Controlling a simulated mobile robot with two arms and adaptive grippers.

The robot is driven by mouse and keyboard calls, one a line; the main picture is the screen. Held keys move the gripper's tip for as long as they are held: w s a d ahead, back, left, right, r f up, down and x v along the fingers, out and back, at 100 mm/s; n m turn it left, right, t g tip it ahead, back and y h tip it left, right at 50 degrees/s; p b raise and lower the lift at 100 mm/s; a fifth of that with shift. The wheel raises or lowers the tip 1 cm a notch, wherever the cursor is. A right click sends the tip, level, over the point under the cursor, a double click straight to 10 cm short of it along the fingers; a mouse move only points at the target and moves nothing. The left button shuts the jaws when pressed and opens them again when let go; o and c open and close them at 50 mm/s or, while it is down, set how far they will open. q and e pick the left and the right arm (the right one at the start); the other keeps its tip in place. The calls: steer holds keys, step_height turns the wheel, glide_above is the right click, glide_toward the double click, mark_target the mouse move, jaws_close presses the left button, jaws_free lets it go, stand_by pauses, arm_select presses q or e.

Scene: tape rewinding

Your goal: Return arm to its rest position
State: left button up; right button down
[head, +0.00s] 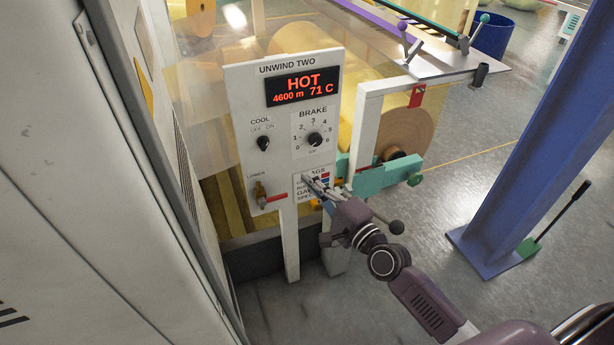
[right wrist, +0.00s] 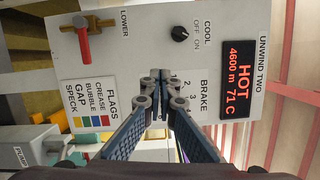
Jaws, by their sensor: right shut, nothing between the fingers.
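My right gripper (head: 316,186) is shut and empty in front of the lower right part of the white UNWIND TWO panel (head: 240,100), over the flags label (head: 300,186). In the right wrist view its closed fingertips (right wrist: 160,82) stand before the panel and hide the brake knob. I cannot tell whether they touch the panel. My right arm (head: 420,295) reaches in from the lower right. The brake knob (head: 315,139) and the cool switch (head: 263,143) show on the panel in the head view. My left gripper is not in view.
The red display (head: 303,86) reads HOT, 4600 m, 71 C. A red lower handle (head: 268,199) sticks out at the panel's lower left. A tan roll (head: 408,130) stands behind the white frame. A blue column (head: 540,150) stands right. A grey cabinet (head: 60,180) fills the left.

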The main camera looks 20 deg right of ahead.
stand_by(0.4)
steer(key=s+d+f+n+g+h, duration=0.1)
steer(key=s+f+n+g, duration=0.3)
steer(key=f, duration=0.8)
steer(key=s+d+f+n+g+h, duration=0.1)
steer(key=s+f, duration=0.4)
steer(key=f, duration=0.8)
steer(key=s+d+f+n+g+h, duration=0.1)
steer(key=s+d+f+n+g, duration=0.3)
steer(key=f, duration=0.8)
steer(key=s+a+f+n+g, duration=0.1)
steer(key=s+f+n+g, duration=0.1)
steer(key=s+f, duration=0.5)
steer(key=s+a+f+n+g+h, duration=0.1)
steer(key=s+f+n+g, duration=0.2)
steer(key=s, duration=1.5)
steer(key=s+a+f+n+g+h, duration=0.1)
steer(key=s+f+n, duration=0.3)
steer(key=s+f, duration=0.6)
steer(key=s+g, duration=0.1)
steer(key=s, duration=0.2)
steer(key=shift+f+n+g, duration=0.3)
steer(key=shift+f+n, duration=0.05)
steer(key=shift+n, duration=0.05)
